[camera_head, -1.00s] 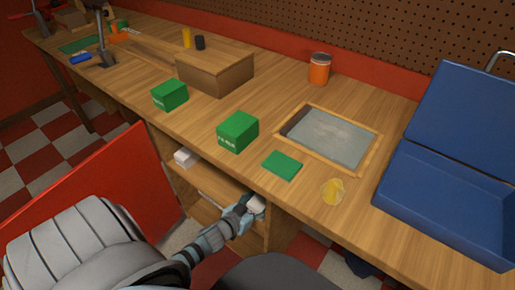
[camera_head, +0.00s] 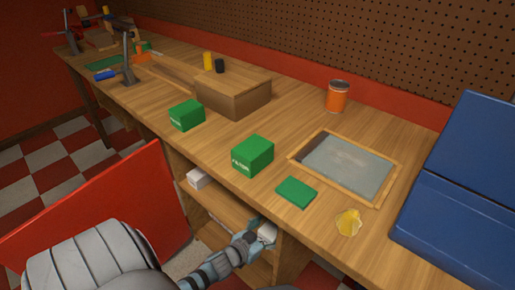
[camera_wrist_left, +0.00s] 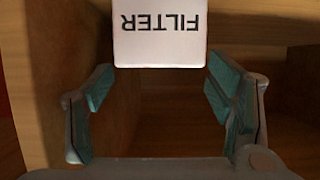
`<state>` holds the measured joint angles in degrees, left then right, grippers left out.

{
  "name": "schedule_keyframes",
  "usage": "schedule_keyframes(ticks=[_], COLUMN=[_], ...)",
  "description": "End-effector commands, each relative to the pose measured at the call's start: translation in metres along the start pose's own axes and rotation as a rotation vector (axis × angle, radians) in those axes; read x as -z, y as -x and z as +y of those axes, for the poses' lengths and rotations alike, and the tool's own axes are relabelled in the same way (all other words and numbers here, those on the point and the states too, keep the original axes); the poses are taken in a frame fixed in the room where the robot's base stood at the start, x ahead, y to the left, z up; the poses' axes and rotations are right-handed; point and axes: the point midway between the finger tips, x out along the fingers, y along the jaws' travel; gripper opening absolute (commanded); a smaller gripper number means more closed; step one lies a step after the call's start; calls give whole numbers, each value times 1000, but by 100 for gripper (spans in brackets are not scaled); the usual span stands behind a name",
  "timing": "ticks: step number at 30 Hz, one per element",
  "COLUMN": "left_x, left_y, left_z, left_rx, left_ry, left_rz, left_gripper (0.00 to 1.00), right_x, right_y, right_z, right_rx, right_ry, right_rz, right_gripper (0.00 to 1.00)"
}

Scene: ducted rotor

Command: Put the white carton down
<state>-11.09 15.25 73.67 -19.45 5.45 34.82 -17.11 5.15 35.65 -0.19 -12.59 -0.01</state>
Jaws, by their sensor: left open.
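A white carton marked FILTER (camera_wrist_left: 160,36) is straight ahead in the left wrist view, its lettering upside down. It also shows in the head view as a small white shape (camera_head: 267,232) in the shelf opening under the bench. My left gripper (camera_wrist_left: 160,65) is open, its teal-padded fingers on either side of the carton's near end. Slim gaps seem to lie between the fingertips and the carton. In the head view my left gripper (camera_head: 254,234) reaches into the opening, and the carton's underside is hidden. My right gripper is out of view.
Another white box (camera_head: 198,178) sits on the shelf further left. On the bench are green boxes (camera_head: 252,156), a flat green piece (camera_head: 296,192), a framed panel (camera_head: 345,167), a yellow lump (camera_head: 348,222) and a blue case (camera_head: 455,235). Wooden cabinet walls (camera_wrist_left: 40,60) are close around my gripper.

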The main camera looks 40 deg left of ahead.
Motion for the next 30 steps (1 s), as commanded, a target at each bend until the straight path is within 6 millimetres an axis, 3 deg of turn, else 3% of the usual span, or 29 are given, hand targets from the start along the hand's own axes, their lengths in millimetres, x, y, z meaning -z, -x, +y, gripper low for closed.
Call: schedule_keyframes(ticks=[4,15,19,26,29,30], left_x=[-3,3,1,-2,-32,-60], left_y=[25,97,112,115,115,118], left_z=[1,0,0,0,-2,-4], left_rx=[-4,-1,-1,0,19,34], left_ry=[-1,0,-1,-1,-6,-14], left_rz=[-3,-5,-3,-3,-84,-162], left_gripper=[75,75,75,75,75,75], right_x=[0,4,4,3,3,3], right_y=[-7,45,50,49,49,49], right_z=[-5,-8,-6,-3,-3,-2], right_rx=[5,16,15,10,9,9], right_ry=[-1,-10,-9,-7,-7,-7], right_rz=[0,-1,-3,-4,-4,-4], right_gripper=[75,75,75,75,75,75])
